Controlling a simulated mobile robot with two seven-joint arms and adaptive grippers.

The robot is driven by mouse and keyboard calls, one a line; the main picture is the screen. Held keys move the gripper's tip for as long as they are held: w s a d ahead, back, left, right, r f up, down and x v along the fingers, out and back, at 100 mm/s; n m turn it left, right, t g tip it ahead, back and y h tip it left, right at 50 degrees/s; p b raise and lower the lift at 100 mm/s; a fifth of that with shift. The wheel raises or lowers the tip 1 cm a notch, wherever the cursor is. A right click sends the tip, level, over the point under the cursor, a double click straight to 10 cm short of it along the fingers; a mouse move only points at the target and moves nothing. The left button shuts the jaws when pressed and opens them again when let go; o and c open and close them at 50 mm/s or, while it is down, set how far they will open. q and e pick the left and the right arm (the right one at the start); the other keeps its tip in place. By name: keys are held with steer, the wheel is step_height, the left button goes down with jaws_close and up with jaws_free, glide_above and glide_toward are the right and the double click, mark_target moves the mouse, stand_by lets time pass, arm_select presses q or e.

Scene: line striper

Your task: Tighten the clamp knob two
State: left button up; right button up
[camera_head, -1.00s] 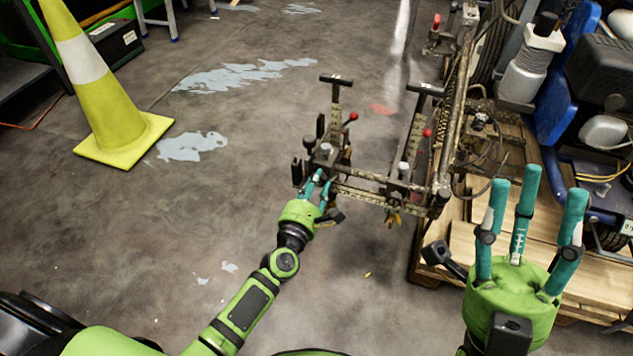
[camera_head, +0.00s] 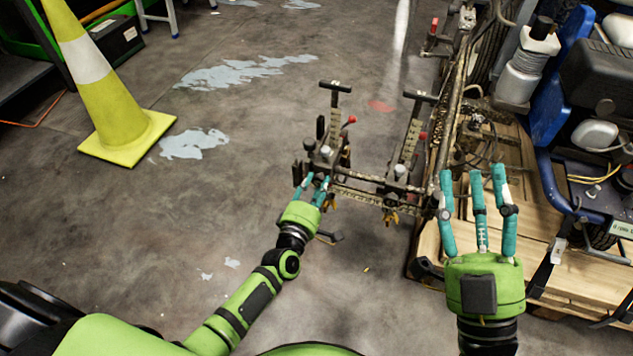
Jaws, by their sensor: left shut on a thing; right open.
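The line striper's bar (camera_head: 358,190) carries two clamp assemblies, each with a T-handle and a red-balled lever. The left clamp (camera_head: 333,125) has a grey-topped knob (camera_head: 326,153), and the right clamp (camera_head: 411,140) has a similar knob (camera_head: 400,171). Which one is knob two I cannot tell. My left gripper (camera_head: 316,182) is at the near side of the left clamp, shut on a small part low on it. The fingers hide most of that part. My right gripper (camera_head: 479,180) is open and empty, fingers up, right of the right clamp and apart from it.
The striper's frame (camera_head: 455,110) and a wooden pallet (camera_head: 540,225) with machinery lie behind and right of my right gripper. A yellow cone (camera_head: 105,105) stands at the left. The floor (camera_head: 230,180) between cone and striper is clear, with pale paint patches.

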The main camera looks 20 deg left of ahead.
arm_select(q)
steer(key=m, duration=0.1)
steer(key=m+p, duration=0.1)
steer(key=m, duration=0.2)
steer(key=shift+s+a+m+p, duration=0.1)
steer(key=shift+a+m+p, duration=0.2)
steer(key=shift+p, duration=0.1)
steer(key=m+p, duration=0.1)
steer(key=m, duration=0.3)
steer(key=shift+m+p, duration=0.3)
steer(key=shift+m, duration=0.5)
arm_select(e)
steer(key=d+f+m+g+h, duration=0.1)
steer(key=d+f+g+h, duration=0.2)
steer(key=f+g, duration=0.3)
steer(key=d+f+m+g+h, duration=0.1)
steer(key=d+f+g+h, duration=0.2)
steer(key=f, duration=1.2)
steer(key=shift+w+d+f+m+g+h, duration=0.2)
steer(key=shift+m+g+h, duration=0.3)
steer(key=shift+g, duration=1.1)
arm_select(q)
steer(key=o, duration=1.1)
steer(key=shift+o, duration=0.2)
arm_select(e)
steer(key=shift+a, duration=0.1)
arm_select(q)
steer(key=shift+d, duration=0.1)
arm_select(e)
steer(key=shift+r, duration=0.1)
